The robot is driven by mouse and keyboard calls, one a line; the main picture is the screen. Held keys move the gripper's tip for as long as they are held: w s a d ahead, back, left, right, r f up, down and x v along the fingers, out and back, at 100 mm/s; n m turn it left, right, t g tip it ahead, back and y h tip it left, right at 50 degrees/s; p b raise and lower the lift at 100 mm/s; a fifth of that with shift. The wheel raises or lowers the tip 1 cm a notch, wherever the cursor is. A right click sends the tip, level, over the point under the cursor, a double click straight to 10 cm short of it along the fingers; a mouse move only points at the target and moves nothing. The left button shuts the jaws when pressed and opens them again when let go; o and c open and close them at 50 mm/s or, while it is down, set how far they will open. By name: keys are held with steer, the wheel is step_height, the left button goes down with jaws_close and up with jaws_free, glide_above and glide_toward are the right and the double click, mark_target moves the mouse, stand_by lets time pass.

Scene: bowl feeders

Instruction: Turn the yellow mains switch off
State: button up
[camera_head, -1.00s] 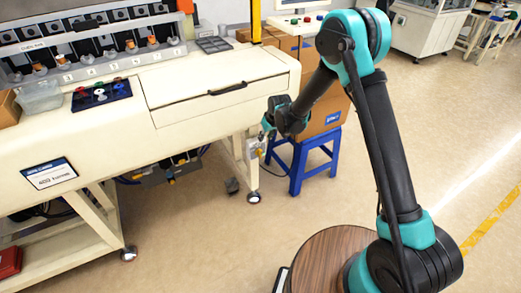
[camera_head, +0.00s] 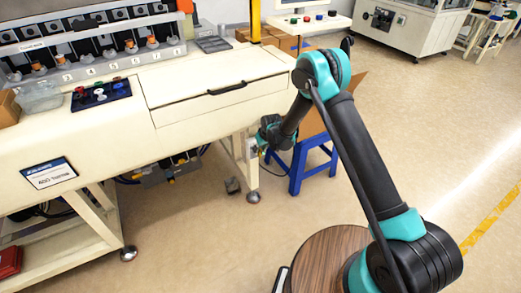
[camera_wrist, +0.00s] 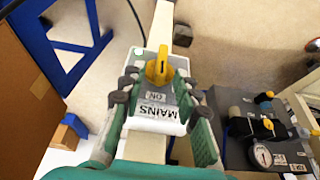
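The yellow mains switch (camera_wrist: 158,68) is a rotary knob on a grey box (camera_wrist: 157,113) with labels reading MAINS and ON. In the wrist view its handle runs roughly along the picture's vertical, beside the ON label. My gripper (camera_wrist: 158,80) is open, with one finger on each side of the knob and visible gaps to it; I cannot tell how far the fingertips are from the box in depth. In the head view my gripper (camera_head: 264,142) is at the box on the machine's right leg and mostly hides the switch.
The cream machine (camera_head: 205,90) stands left of my arm. A blue stool (camera_head: 314,165) with cardboard boxes is close on the right. In the wrist view a pressure gauge (camera_wrist: 262,155) and valve unit sit at the right. The floor in front is clear.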

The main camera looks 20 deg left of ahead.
jaws_close()
steer(key=shift+s+a, duration=0.15)
stand_by(0.6)
steer(key=shift+s+a+f+n+t+h, duration=0.3)
steer(key=shift+s+f+n+t+h, duration=0.1)
steer(key=shift+t+h, duration=0.9)
steer(key=shift+s+a+f+n+t+h, duration=0.35)
steer(key=shift+t+h, duration=0.55)
steer(key=shift+t, duration=0.75)
steer(key=shift+s+a+f+n+t+h, duration=0.25)
steer(key=shift+s+a+n+t+h, duration=0.15)
steer(key=shift+t+h, duration=0.9)
steer(key=shift+d+t, duration=0.1)
steer(key=shift+t, duration=0.25)
jaws_free()
steer(key=shift+w, duration=0.15)
